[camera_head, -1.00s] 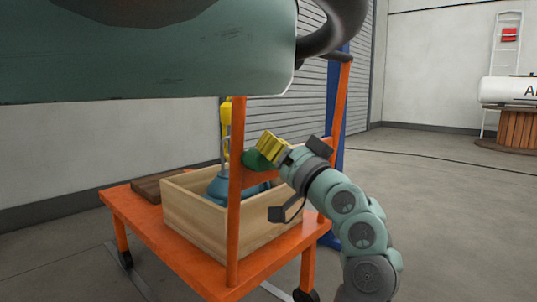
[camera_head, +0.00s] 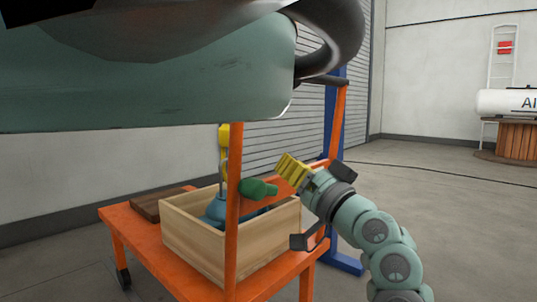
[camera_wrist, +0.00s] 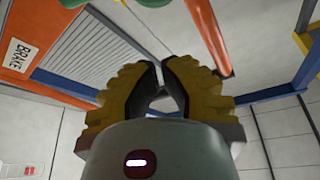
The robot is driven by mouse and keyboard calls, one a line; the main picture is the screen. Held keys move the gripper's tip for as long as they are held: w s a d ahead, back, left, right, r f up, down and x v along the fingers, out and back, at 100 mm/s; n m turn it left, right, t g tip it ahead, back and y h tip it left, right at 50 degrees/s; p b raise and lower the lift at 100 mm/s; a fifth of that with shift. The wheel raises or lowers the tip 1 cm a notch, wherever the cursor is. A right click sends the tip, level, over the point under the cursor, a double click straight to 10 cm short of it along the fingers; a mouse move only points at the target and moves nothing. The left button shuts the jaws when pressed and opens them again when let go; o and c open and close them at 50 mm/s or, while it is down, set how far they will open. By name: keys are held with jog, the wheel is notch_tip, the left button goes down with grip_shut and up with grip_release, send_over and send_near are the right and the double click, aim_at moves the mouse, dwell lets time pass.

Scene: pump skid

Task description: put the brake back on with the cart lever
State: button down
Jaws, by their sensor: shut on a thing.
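The orange cart (camera_head: 130,228) stands in the head view with upright posts and a crossbar. A dark green piece (camera_head: 258,188) sits at the crossbar; I cannot tell if it is the cart lever. My gripper (camera_head: 292,168) is up and to the right of it, with a visible gap between. In the wrist view my yellow fingers (camera_wrist: 163,75) are nearly closed, tips close together; what they hold cannot be made out. A red rod (camera_wrist: 212,38) shows beyond the right finger.
A wooden crate (camera_head: 205,250) on the cart holds a blue object (camera_head: 217,209). A yellow hook (camera_head: 223,137) hangs above it. A blue post (camera_head: 330,130) stands behind the cart. Open floor (camera_head: 440,215) lies to the right.

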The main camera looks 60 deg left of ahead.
jog(key=v, duration=0.5)
jog(key=shift+d+p, duration=0.25)
jog(key=shift+p, duration=0.15)
jog(key=shift+w+r, duration=0.1)
